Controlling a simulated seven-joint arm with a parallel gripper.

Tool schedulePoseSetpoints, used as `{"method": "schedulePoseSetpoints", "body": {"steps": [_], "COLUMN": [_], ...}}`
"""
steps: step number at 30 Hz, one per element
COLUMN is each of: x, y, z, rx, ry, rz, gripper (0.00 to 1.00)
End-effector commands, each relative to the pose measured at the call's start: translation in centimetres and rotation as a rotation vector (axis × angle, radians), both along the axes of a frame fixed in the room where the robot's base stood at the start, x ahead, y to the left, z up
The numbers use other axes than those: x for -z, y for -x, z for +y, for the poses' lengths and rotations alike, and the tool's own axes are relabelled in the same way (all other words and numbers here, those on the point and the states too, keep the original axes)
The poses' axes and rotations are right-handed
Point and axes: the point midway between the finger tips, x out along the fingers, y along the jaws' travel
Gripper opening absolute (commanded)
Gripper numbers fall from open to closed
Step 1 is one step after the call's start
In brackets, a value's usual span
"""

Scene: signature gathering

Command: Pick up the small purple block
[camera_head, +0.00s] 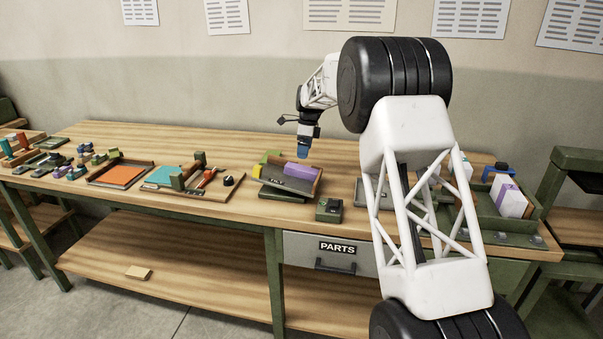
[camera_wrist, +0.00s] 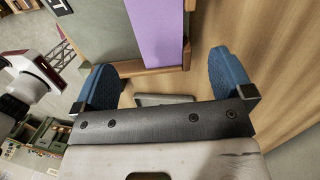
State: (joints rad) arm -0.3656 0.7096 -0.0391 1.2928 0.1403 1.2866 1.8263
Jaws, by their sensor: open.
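The purple block (camera_head: 300,170) lies in a tilted dark tray with a wooden rim (camera_head: 318,183), at the tray's right side. In the wrist view the purple block (camera_wrist: 158,35) is a long flat strip at the top, cut off by the picture edge. My gripper (camera_head: 303,147) is just above the tray and block, with blue fingertips pointing down. In the wrist view my gripper (camera_wrist: 162,80) is open, its two blue fingers wide apart with nothing held between them. The tray's wooden edge lies between the fingers and partly behind them.
A small dark box (camera_head: 329,210) stands right of the tray. An orange-floored tray (camera_head: 121,175) is at left. My arm hides part of the right bench.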

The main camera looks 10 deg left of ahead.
Motion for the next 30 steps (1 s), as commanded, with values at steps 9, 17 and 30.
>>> {"method": "schedulePoseSetpoints", "body": {"steps": [9,17,30], "x": [2.2,2.5,4.7], "y": [0.3,0.4,0.8], "z": [0.2,0.2,0.4], "rx": [0.000,-0.001,-0.001], "ry": [0.000,0.000,0.001], "rz": [0.002,0.000,0.001], "gripper": [0.99,0.99,0.99]}}
